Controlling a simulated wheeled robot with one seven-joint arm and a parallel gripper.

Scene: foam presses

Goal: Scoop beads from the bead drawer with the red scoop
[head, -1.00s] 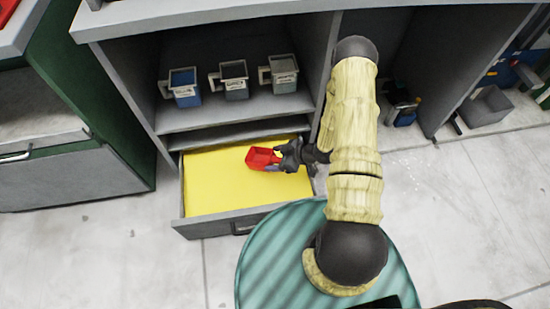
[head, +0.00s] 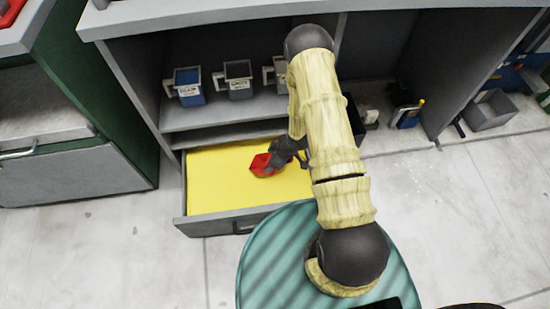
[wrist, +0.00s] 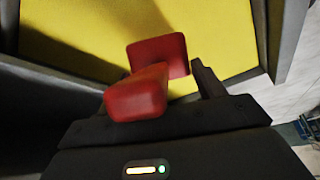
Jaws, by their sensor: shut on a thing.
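The red scoop (head: 262,165) is in my gripper (head: 284,154), over the right part of the open bead drawer (head: 212,222). The drawer shows an even yellow fill of beads (head: 222,185). In the wrist view the red scoop (wrist: 150,85) sits between the fingers of my gripper (wrist: 160,95), with the yellow beads (wrist: 80,40) behind it. The scoop is tilted, close to the bead surface; I cannot tell whether it touches or dips in. Whether the scoop holds beads is not visible.
The cabinet divider is close to the right of the drawer, near my arm. A grey bin (head: 490,110) stands on the floor at far right. A green cabinet (head: 80,150) is at left.

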